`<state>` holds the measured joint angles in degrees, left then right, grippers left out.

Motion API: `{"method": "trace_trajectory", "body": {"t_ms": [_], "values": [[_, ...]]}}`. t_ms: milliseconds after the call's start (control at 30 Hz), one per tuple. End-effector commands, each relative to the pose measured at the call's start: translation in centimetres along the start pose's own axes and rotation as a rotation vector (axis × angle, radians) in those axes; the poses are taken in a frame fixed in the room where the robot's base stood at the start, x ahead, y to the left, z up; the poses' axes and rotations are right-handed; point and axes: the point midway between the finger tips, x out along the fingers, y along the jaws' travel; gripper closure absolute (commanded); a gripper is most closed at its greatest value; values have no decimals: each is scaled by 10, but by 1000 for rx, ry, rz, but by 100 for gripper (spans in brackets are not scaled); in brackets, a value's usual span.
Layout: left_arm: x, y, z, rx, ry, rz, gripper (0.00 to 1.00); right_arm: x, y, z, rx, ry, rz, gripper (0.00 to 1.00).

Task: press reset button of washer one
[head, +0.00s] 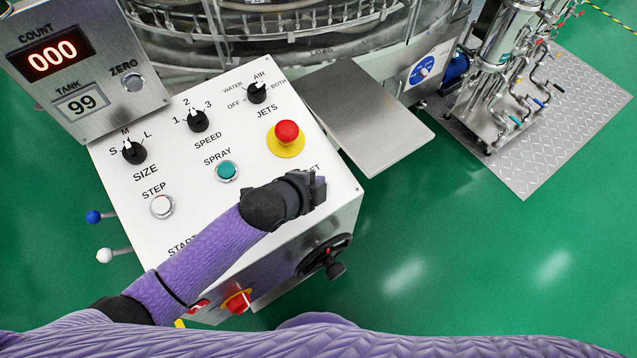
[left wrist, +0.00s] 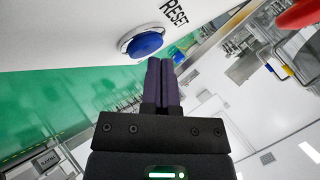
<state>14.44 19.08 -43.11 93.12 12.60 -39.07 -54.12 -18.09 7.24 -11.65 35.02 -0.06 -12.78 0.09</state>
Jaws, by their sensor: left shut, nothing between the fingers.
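The washer's white control panel (head: 110,165) is tilted in the head view, with labelled knobs and buttons. My left gripper (head: 319,189) is over its right front corner and covers part of the RESET label and the spot beside it. In the left wrist view the blue reset button (left wrist: 146,43) sits in a pale ring beside the word RESET. The shut fingers of my left gripper (left wrist: 162,62) hold nothing, and their tips are just beside the button's lower right edge. I cannot tell whether they touch it. My right gripper is not in view.
A red emergency button (head: 287,132) on a yellow base, a green SPRAY button (head: 227,171) and a white STEP button (head: 162,207) are on the panel. A counter box (head: 90,75) reads 000. A black handwheel (head: 326,258) is on the front. A metal shelf (head: 370,115) stands to the right.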

Motion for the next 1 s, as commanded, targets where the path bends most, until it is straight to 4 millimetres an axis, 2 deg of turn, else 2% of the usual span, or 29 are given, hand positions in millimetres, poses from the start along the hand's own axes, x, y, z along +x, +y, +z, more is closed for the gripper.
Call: {"method": "trace_trajectory", "body": {"t_ms": [1000], "values": [[6, 5, 4, 0, -1, 1, 100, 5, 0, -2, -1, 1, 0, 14]]}}
